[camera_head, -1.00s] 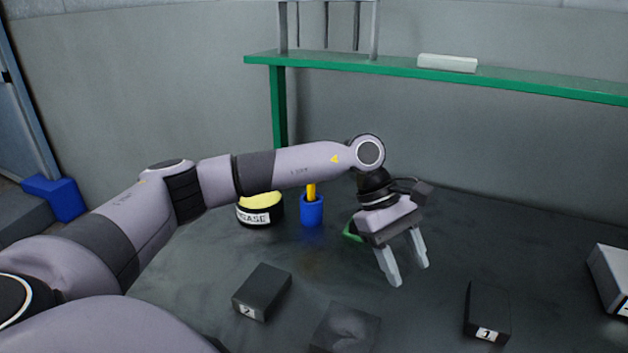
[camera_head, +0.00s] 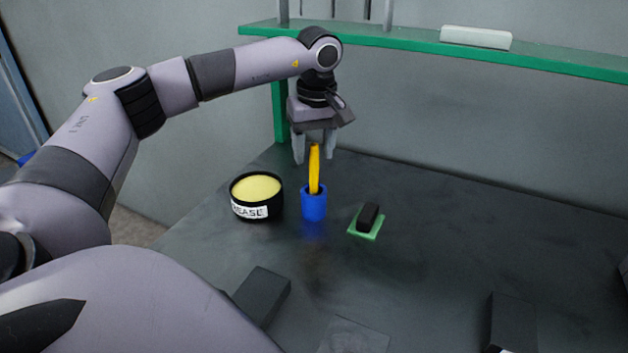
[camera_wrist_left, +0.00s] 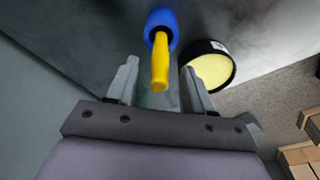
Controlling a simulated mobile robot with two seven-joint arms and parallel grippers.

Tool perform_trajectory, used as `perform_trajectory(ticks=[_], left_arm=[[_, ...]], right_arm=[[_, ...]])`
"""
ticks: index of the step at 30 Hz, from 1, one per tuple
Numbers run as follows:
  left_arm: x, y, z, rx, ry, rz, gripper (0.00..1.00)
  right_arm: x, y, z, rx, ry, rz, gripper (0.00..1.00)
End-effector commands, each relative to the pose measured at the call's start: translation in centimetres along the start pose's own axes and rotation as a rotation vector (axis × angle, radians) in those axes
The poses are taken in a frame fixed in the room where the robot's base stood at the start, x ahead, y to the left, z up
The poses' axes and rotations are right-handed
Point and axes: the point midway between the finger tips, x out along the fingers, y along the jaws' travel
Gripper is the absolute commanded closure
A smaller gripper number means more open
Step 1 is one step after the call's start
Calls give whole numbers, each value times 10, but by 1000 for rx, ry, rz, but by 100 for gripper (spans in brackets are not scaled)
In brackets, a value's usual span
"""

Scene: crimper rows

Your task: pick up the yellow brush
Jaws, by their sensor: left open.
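The yellow brush (camera_head: 314,168) stands upright in a blue cup (camera_head: 314,205) on the dark table. Only its handle shows; its lower end is hidden in the cup. My left gripper (camera_head: 314,159) is open and points down, with its fingers around the height of the handle's top. In the left wrist view the brush (camera_wrist_left: 160,68) reaches from the blue cup (camera_wrist_left: 160,20) toward the space between the fingers of my left gripper (camera_wrist_left: 163,75). I cannot tell whether a finger touches it. My right gripper is not in view.
A round black tub of yellow grease (camera_head: 256,188) stands just left of the cup. A black block on a green pad (camera_head: 367,222) lies to the right. Dark blocks (camera_head: 262,295) lie nearer. A green shelf (camera_head: 400,52) runs behind, above the table.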

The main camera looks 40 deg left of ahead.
Motion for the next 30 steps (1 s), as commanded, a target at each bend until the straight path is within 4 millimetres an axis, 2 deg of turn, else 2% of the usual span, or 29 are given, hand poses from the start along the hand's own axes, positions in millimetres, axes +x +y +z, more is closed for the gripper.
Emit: perform_trajectory(ticks=[3,6,14,16,19,20,30], left_arm=[[18,0,2,-1,-2,-2,48],[28,0,2,-2,-1,-2,48],[32,0,2,-2,-1,0,48],[32,0,2,-2,-1,0,65],[32,0,2,-2,-1,0,97],[32,0,2,-2,-1,0,100],[30,0,2,-2,-1,2,100]], right_arm=[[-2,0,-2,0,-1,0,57],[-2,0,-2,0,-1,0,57],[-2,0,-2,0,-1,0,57],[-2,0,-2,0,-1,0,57],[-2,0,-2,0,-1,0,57],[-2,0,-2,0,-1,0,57],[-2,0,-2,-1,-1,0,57]])
